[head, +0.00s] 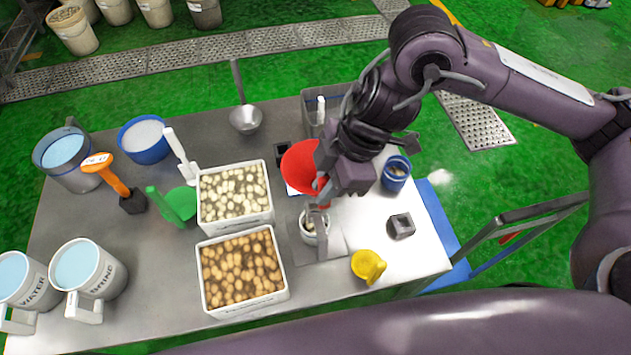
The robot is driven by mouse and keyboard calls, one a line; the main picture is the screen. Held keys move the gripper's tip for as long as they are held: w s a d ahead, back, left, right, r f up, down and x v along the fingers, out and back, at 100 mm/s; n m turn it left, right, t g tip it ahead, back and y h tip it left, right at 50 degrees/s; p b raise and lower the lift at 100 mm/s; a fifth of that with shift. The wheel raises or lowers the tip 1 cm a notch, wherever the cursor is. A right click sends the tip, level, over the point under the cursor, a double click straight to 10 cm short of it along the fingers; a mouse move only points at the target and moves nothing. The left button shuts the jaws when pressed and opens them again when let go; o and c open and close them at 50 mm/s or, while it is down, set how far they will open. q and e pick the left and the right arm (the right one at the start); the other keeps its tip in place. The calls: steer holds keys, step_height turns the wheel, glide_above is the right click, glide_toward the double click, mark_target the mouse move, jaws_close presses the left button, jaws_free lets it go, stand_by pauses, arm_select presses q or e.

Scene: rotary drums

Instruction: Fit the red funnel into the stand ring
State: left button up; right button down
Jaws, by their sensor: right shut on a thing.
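The red funnel (301,166) is held in the air above the right part of the metal table, its wide mouth tipped toward the upper left. My right gripper (324,181) is shut on it at its right side. The gripper and wrist hide part of the funnel, and its lower end is hard to make out. I cannot tell any contact. My left gripper is out of view.
White crates of pale pieces (217,225) and brown pieces (212,296) stand left of the stand. A yellow funnel-like piece (368,266), a grey square block (401,226) and a blue cup (396,183) are to the right. White jugs (107,276) stand at far left.

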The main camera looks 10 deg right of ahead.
steer(key=shift+d, duration=0.15)
steer(key=shift+f+b, duration=0.35)
steer(key=shift+f, duration=0.3)
step_height(320, 180, down, 4)
steer(key=b, duration=0.3)
steer(key=shift+f, duration=0.25)
steer(key=shift+p, duration=0.45)
stand_by(1.3)
